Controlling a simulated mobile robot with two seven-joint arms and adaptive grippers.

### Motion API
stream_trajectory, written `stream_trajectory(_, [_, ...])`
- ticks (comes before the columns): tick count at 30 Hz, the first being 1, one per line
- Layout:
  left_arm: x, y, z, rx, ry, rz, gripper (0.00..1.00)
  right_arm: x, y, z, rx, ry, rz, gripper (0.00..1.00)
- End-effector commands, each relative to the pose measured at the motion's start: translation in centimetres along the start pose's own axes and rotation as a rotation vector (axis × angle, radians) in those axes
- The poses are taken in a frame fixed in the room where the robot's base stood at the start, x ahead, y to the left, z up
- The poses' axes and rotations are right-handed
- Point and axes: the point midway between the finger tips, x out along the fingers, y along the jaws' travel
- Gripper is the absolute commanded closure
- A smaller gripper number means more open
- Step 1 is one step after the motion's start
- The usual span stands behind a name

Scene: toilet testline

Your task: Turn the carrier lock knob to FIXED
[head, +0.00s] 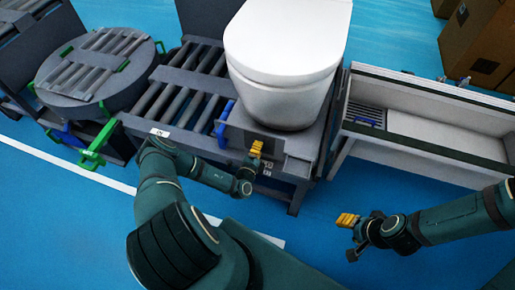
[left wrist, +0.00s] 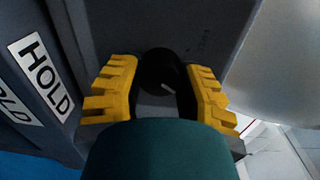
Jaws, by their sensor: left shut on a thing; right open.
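The carrier lock knob (left wrist: 158,68) is black and round with a short white pointer line, and sits on a dark grey panel in the left wrist view. The yellow fingers of my left gripper (head: 256,149) stand on either side of it, shut on it. In the wrist view the pointer line slants down to the right. Small lettering beside the knob is too faint to read. In the head view the knob is hidden behind my left gripper. My right gripper (head: 347,220) is open and empty, above the blue floor at the right.
A white toilet (head: 285,60) stands on the carrier above the panel. A HOLD label (left wrist: 40,75) is left of the knob. A roller conveyor (head: 180,95) and round turntable (head: 95,65) lie left, a long open trough (head: 430,120) right. Cardboard boxes (head: 475,40) are at the back right.

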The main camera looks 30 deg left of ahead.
Motion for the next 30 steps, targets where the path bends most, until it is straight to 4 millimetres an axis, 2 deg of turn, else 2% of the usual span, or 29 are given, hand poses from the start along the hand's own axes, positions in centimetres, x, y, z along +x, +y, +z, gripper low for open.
stream_trajectory(18, [-0.05,-0.08,-0.38,-0.004,0.008,0.0,1.0,-0.01,0.0,0.0,0.0,0.0,0.0,0.53])
stream_trajectory(19, [-0.05,-0.08,-0.39,-0.004,0.008,0.0,0.54,-0.01,0.0,0.0,0.0,0.0,0.0,0.53])
stream_trajectory(21, [-0.05,-0.07,-0.35,-0.003,0.007,0.0,0.3,-0.01,0.0,0.0,0.0,0.0,0.0,0.53])
stream_trajectory(30, [-0.06,-0.01,-0.15,-0.002,0.003,0.0,0.29,0.0,0.0,0.0,0.0,0.0,0.0,0.53])
